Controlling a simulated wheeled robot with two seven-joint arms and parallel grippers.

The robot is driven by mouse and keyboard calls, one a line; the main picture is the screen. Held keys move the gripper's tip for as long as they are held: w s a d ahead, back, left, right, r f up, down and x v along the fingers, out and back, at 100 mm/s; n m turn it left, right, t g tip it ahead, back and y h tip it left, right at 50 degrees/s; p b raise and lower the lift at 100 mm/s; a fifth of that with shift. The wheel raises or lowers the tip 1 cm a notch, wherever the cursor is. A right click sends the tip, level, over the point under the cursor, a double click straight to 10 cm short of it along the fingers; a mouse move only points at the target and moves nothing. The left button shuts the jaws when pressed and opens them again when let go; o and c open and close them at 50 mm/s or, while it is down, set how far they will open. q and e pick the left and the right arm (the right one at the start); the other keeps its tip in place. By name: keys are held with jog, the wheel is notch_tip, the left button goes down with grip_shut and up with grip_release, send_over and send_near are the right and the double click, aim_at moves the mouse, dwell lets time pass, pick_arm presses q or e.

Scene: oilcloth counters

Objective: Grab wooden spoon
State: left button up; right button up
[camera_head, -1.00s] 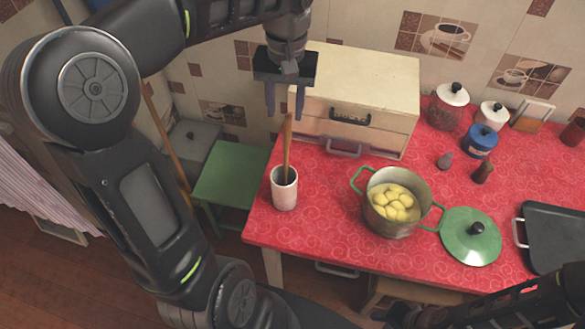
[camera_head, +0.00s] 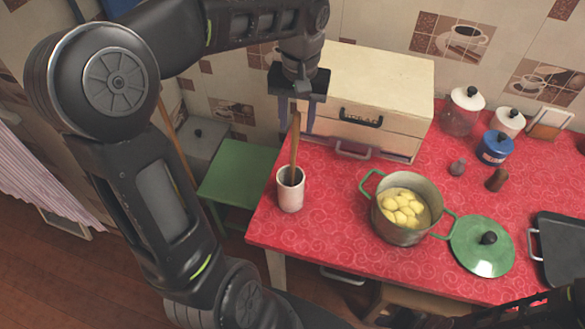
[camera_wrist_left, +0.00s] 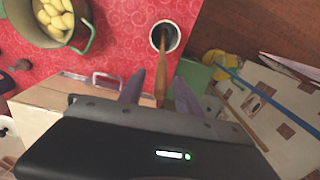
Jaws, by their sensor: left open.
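The wooden spoon (camera_head: 294,150) stands in a white cup (camera_head: 290,194) near the left edge of the red counter, its handle pointing up. My left gripper (camera_head: 297,122) is open above the cup, fingers pointing down, with the top of the handle at its fingers. In the left wrist view the handle (camera_wrist_left: 161,75) runs from the cup (camera_wrist_left: 165,37) to between the two open fingers (camera_wrist_left: 157,92). I cannot tell whether the fingers touch it. The spoon's lower end is hidden in the cup. My right gripper is not clearly seen.
A cream bread box (camera_head: 385,80) stands right behind the gripper. A pot of potatoes (camera_head: 403,235), a green lid (camera_head: 482,245) and a dark pan (camera_head: 562,250) are to the right. A green stool (camera_head: 235,172) is left of the counter (camera_head: 335,225).

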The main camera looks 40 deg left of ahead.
aim_at(295, 137)
pick_arm(q)
jog(key=shift+s+f+p, duration=0.15)
jog(key=shift+f+p, duration=0.35)
jog(key=shift+f, duration=2.1)
grip_shut()
